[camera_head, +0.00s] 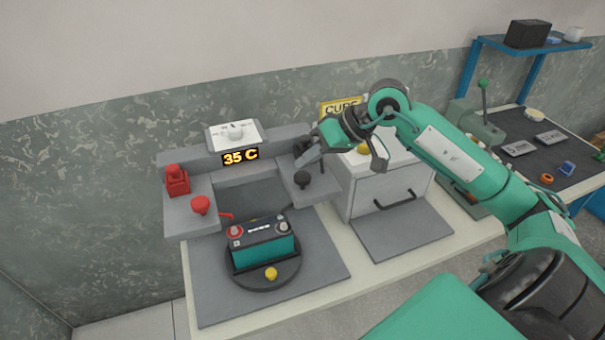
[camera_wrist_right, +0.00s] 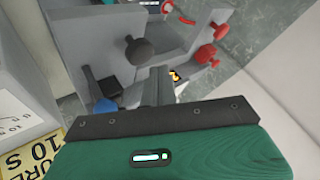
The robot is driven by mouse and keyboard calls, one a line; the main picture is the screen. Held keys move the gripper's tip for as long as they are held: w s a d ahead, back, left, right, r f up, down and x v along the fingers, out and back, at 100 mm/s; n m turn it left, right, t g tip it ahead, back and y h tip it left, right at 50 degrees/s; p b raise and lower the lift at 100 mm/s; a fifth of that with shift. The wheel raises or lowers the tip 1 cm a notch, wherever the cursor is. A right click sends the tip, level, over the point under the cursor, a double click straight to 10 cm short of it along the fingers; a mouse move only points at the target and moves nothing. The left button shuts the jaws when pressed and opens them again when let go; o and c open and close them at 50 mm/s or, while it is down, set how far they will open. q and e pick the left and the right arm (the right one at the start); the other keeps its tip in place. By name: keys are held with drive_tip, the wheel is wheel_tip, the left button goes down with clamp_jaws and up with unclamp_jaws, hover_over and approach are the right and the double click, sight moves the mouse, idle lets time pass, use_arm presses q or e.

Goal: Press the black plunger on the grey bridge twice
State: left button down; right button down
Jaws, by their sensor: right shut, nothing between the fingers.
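The grey bridge (camera_head: 235,167) stands at the back of the bench. The black plunger (camera_head: 303,180), a round dark knob, rises from its right arm. In the right wrist view the black plunger (camera_wrist_right: 138,48) shows just beyond and left of the fingertips, with a gap in the picture. My right gripper (camera_head: 304,160) is shut and empty, behind and above the plunger in the head view. Its closed fingers also show in the right wrist view (camera_wrist_right: 159,74). My left gripper is in neither view.
A battery (camera_head: 262,242) sits on a round turntable below. A display reads 35 C (camera_head: 240,157). A white cabinet (camera_head: 385,190) stands close on the right.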

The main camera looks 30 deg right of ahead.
sight(308, 176)
drive_tip(key=shift+r+p, duration=0.55)
drive_tip(key=shift+r, duration=1.75)
